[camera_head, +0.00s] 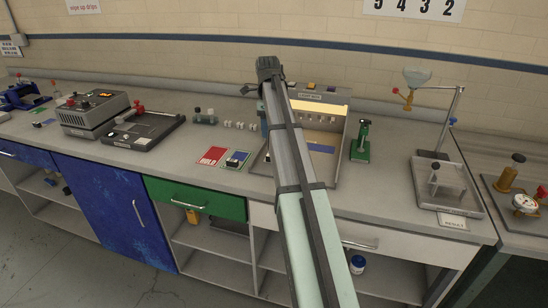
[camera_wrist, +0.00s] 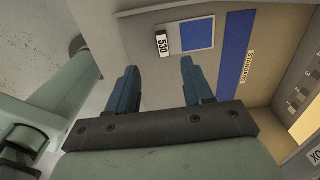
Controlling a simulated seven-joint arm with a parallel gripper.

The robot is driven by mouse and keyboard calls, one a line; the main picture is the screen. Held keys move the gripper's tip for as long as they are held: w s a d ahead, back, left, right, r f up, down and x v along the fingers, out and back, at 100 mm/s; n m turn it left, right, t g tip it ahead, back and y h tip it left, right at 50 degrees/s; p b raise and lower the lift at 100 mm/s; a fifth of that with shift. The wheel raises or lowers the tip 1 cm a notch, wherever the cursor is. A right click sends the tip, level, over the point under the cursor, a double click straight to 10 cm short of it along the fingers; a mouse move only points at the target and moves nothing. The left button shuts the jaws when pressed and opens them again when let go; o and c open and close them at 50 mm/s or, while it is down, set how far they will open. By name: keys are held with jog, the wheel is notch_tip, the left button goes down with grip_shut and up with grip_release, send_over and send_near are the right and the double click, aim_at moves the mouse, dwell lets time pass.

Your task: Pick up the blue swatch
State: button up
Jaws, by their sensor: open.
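A blue swatch (camera_wrist: 186,35) with a pale border and a "530" label lies flat beyond my fingertips in the wrist view. Beside it, a longer blue strip (camera_wrist: 235,48) labelled "STANDARD" lies on the tan floor of the light box; blue also shows there in the head view (camera_head: 321,148). My gripper (camera_wrist: 158,64) is open, with nothing between its fingers, and the swatch is beyond and slightly right of them. In the head view my arm hides the gripper and part of the light box. I cannot tell the gripper's height above the swatch.
The light box (camera_head: 335,160) has raised side walls. A green stand (camera_head: 361,142) is close on the right. Bench space in front of the dark flatbed device (camera_head: 143,127) is clear.

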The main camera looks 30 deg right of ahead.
notch_tip(320, 180, down, 6)
jog(key=shift+d+f, duration=0.15)
jog(key=shift+f, duration=1.15)
jog(key=shift+d+f, duration=0.1)
jog(key=shift+f, duration=1.2)
jog(key=shift+c, duration=0.4)
grip_shut()
